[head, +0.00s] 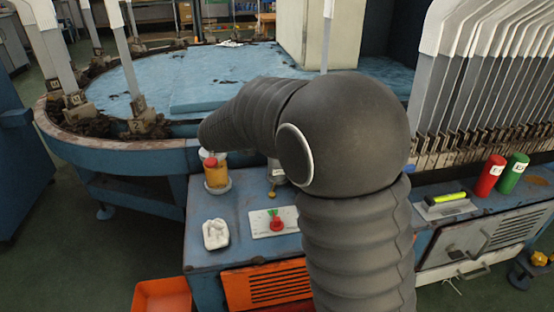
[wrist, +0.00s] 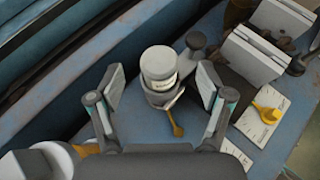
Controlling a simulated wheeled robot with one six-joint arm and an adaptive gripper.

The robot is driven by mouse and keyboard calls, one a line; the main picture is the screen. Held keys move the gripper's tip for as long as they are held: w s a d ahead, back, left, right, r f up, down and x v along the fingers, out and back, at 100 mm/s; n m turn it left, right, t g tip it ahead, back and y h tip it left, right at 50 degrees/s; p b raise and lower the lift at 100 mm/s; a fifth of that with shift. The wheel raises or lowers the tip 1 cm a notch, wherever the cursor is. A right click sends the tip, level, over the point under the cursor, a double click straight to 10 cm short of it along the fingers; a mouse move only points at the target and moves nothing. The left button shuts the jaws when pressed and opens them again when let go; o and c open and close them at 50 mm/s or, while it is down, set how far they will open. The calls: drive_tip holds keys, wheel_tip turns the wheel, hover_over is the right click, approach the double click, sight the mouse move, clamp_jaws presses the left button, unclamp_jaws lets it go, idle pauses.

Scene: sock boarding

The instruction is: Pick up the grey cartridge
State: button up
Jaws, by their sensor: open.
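The grey cartridge (wrist: 158,66) is a short upright cylinder with a pale lid and a label. It stands in a small grey holder on the blue bench top, with a yellow tag or spoon-like piece hanging beside it. In the head view the cartridge (head: 277,171) is mostly hidden behind my arm. My gripper (wrist: 161,80) is open in the wrist view, with one finger on each side of the cartridge. Gaps show between both fingers and the cartridge. The head view does not show the fingers.
Grey blocks (wrist: 250,60) stand right in the wrist view.

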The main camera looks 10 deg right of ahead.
drive_tip(key=x, duration=0.5)
drive_tip(key=shift+a+f+b, duration=0.15)
drive_tip(key=shift+f+b, duration=0.2)
drive_tip(key=shift+b, duration=0.05)
drive_tip(key=shift+s, duration=0.1)
drive_tip(key=c, duration=1.4)
drive_tip(key=shift+o, duration=0.2)
